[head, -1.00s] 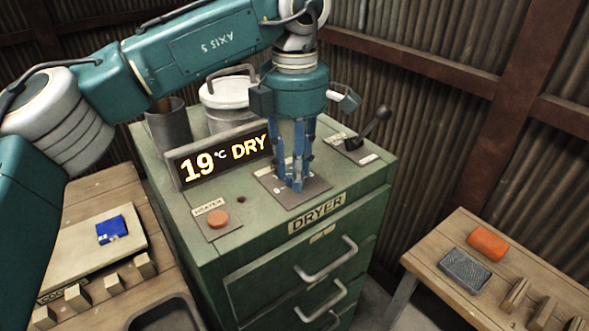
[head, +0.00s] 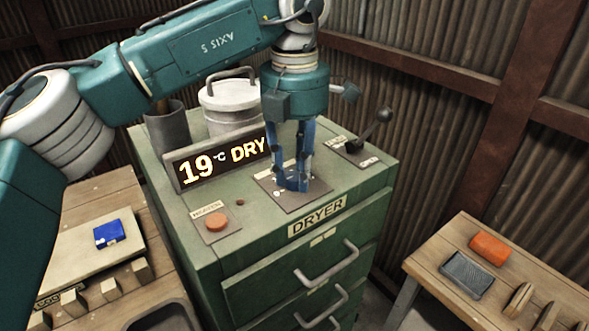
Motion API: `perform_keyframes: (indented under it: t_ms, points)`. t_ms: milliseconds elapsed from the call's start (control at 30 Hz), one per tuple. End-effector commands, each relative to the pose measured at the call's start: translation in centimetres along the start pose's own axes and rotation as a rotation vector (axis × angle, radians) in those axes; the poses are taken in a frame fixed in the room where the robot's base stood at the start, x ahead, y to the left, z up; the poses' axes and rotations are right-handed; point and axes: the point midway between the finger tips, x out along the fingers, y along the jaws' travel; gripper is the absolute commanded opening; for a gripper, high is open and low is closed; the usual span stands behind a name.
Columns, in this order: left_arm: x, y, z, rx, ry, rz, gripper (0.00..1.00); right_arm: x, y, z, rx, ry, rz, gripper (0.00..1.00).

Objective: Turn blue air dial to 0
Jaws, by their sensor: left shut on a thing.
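The blue air dial (head: 293,184) sits on a dark plate (head: 316,193) on top of the green dryer cabinet (head: 250,252). My left gripper (head: 292,180) points straight down over the plate and is shut on the dial. The fingers hide most of the dial, so its pointer and setting cannot be read clearly. Small white marks show on the plate left of the fingers. My right gripper is not in view.
An orange button (head: 216,222) is at left, a black-knobbed lever (head: 369,131) at right. A lidded pot (head: 231,103) and dark cup (head: 168,128) stand behind. Wooden benches flank the cabinet.

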Motion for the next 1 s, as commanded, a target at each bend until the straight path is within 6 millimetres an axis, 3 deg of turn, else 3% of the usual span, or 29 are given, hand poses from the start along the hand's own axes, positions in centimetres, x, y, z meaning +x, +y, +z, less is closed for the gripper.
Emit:
perform_keyframes:
  t_ms: [267, 300, 400, 767, 1000]
  points:
    - [-0.4, 0.2, 0.1, -0.005, -0.01, 0.005, 0.01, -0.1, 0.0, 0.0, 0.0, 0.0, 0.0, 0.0]
    - [-0.4, 0.2, 0.1, -0.005, -0.01, 0.005, 0.33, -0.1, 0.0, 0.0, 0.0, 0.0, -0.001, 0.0]
    - [-0.3, 0.2, 0.1, -0.004, -0.008, 0.003, 0.47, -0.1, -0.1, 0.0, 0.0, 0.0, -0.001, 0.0]
    - [-0.7, 0.1, 0.1, -0.001, -0.004, 0.002, 0.47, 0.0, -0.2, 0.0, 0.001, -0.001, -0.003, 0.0]
    - [-5.1, 0.0, 0.1, -0.002, -0.007, 0.003, 0.47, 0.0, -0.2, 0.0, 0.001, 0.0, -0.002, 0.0]
